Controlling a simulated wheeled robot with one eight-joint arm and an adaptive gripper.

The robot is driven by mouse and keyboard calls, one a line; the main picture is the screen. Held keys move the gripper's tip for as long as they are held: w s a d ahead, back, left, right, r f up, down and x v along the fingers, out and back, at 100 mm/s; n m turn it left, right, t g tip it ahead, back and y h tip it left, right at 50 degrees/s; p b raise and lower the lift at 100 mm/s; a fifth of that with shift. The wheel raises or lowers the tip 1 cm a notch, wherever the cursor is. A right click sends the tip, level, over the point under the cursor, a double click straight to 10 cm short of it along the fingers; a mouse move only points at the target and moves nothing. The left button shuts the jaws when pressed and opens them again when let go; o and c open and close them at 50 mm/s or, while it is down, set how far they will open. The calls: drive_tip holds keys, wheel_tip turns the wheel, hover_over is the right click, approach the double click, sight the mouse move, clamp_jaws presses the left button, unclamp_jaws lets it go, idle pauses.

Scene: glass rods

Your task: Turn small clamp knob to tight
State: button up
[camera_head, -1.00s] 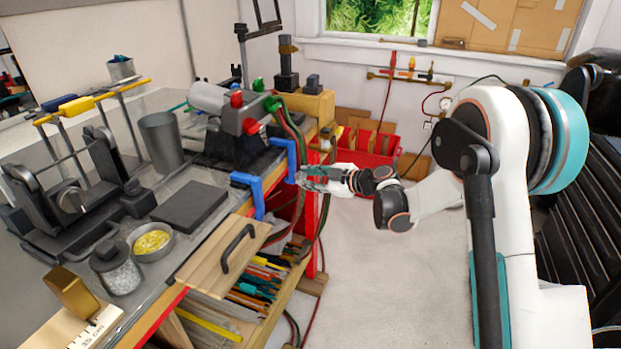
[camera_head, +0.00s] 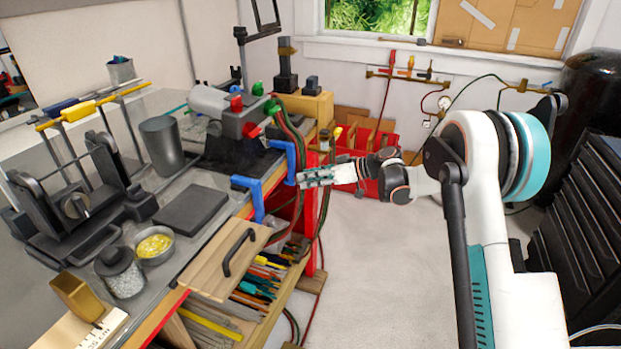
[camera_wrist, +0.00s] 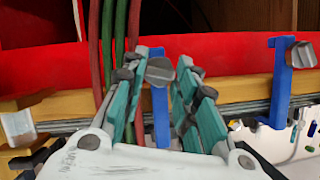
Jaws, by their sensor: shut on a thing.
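Two blue clamps sit on the bench's right edge, a far one (camera_head: 290,158) and a nearer one (camera_head: 248,190). In the wrist view, the far clamp's blue bar (camera_wrist: 161,118) carries a grey knob (camera_wrist: 160,70) between my gripper's teal-padded fingers (camera_wrist: 168,82). The fingers are shut on this knob. The nearer clamp's grey knob (camera_wrist: 302,54) stands free at the right. In the head view, my gripper (camera_head: 302,178) is beside the far clamp, and its hold on the knob is too small to make out. How tight the clamp is cannot be told.
Red and green hoses (camera_wrist: 112,50) hang close beside the held clamp. A wooden board with a black handle (camera_head: 222,262) lies near the nearer clamp. A red bin (camera_head: 380,142) stands behind my wrist. The floor (camera_head: 365,260) right of the bench is clear.

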drive_tip(key=shift+w+f+m+g+y+b, duration=0.15)
drive_tip(key=shift+m+g+y, duration=0.35)
drive_tip(key=shift+m, duration=0.5)
drive_tip(key=shift+m+g+y+b, duration=0.1)
drive_tip(key=shift+m+g+y, duration=0.2)
drive_tip(key=shift+m+g, duration=0.5)
drive_tip(key=shift+w+f+m+g+y+b, duration=0.15)
drive_tip(key=shift+m+g+y, duration=0.2)
drive_tip(key=shift+m, duration=0.85)
drive_tip(key=shift+r, duration=0.1)
drive_tip(key=o, duration=1.1)
drive_tip(key=shift+a, duration=0.15)
drive_tip(key=shift+c, duration=0.2)
drive_tip(key=v, duration=1.2)
